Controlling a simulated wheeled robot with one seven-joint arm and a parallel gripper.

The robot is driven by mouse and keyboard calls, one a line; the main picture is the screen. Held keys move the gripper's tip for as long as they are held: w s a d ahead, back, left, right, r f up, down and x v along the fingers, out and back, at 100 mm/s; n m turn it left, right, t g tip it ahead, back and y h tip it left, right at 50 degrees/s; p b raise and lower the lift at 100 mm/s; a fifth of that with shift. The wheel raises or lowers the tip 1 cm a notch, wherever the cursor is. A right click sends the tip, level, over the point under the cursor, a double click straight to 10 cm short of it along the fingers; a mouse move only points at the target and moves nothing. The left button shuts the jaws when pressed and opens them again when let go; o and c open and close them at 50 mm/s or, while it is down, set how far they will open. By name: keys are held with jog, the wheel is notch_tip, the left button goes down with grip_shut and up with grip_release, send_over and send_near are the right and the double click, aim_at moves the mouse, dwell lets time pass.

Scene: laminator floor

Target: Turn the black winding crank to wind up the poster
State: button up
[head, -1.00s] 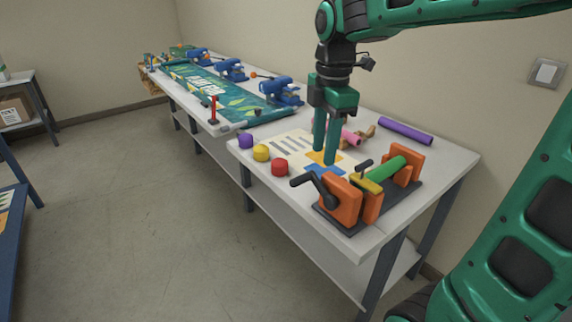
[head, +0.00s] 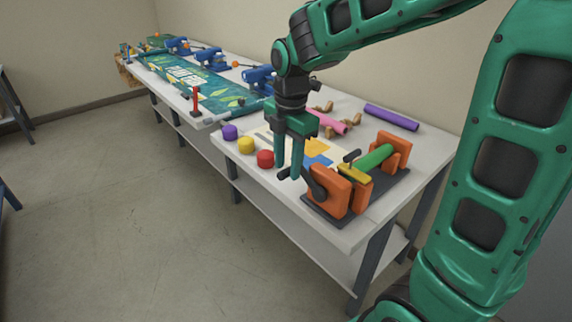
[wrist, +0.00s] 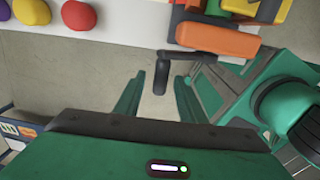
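The black winding crank (head: 318,184) is on the near end of the orange winder (head: 330,192), at the table's front corner. Its arm leads to a handle grip partly hidden by my fingers in the head view. My gripper (head: 288,175) points down at this grip. In the wrist view, my gripper (wrist: 159,80) is open, and the crank's black grip (wrist: 161,74) lies between the fingertips with a gap on both sides. The poster (head: 318,150) lies flat on the table behind the winder. A green roller (head: 375,158) sits between the orange supports.
Purple (head: 230,132), yellow (head: 246,145) and red (head: 265,158) knobs line the table's left edge. A purple roll (head: 391,117) and a pink roll (head: 327,122) lie behind. A blue laminating line with a green banner (head: 190,75) stands farther back. Floor at left is clear.

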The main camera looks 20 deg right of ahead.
jog(key=shift+f, duration=0.4)
jog(key=shift+c, duration=0.2)
grip_shut()
jog(key=shift+a+r, duration=0.15)
